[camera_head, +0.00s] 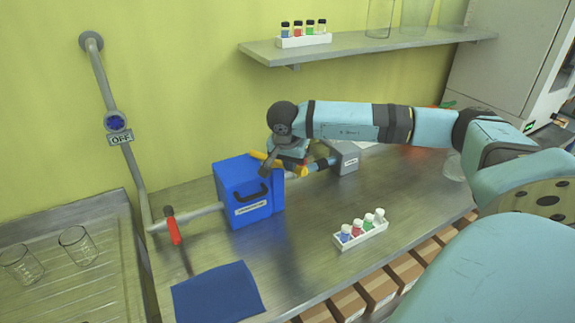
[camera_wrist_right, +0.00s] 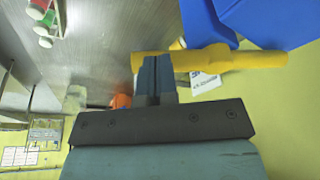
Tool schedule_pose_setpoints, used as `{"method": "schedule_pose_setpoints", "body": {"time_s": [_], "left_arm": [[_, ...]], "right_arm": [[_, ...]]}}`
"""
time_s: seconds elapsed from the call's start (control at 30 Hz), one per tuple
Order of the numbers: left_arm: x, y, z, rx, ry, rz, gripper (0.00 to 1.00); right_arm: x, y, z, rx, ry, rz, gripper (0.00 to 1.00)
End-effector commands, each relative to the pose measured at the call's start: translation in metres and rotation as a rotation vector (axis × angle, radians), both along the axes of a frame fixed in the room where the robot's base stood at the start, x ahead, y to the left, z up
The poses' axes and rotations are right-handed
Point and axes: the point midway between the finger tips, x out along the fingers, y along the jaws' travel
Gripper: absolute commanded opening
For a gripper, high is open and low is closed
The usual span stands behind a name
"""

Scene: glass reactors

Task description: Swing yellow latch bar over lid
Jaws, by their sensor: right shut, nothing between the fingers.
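Part of the bar is hidden behind my right gripper (camera_head: 266,168) in the head view. In the right wrist view, the yellow bar (camera_wrist_right: 237,60) runs sideways across the fingertips, with blue box parts (camera_wrist_right: 205,22) above it. My right gripper (camera_wrist_right: 152,64) is shut and empty, its fingertips at the bar; whether they touch cannot be told. My left gripper is not in view.
A pipe with a red lever (camera_head: 173,229) joins the box at left; a grey block (camera_head: 345,157) stands at right. A white vial rack (camera_head: 361,235) and a blue mat (camera_head: 217,294) lie on the bench. A shelf (camera_head: 380,46) hangs above; a sink (camera_head: 75,285) is at left.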

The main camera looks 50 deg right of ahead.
Motion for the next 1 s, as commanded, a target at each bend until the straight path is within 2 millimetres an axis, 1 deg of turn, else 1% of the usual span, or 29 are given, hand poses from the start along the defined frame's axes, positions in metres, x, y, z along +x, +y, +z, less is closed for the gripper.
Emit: {"method": "schedule_pose_setpoints", "body": {"time_s": [0.03, 0.4, 1.0], "left_arm": [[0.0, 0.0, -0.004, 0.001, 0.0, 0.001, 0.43], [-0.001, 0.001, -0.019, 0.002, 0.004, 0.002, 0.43], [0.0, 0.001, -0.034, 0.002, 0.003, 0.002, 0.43]], "right_arm": [[-0.001, -0.002, -0.003, -0.002, 0.002, 0.02, 0.0], [0.0, -0.015, -0.002, 0.0, 0.0, 0.195, 0.0], [0.005, -0.033, -0.002, 0.0, 0.002, 0.476, 0.0]]}}
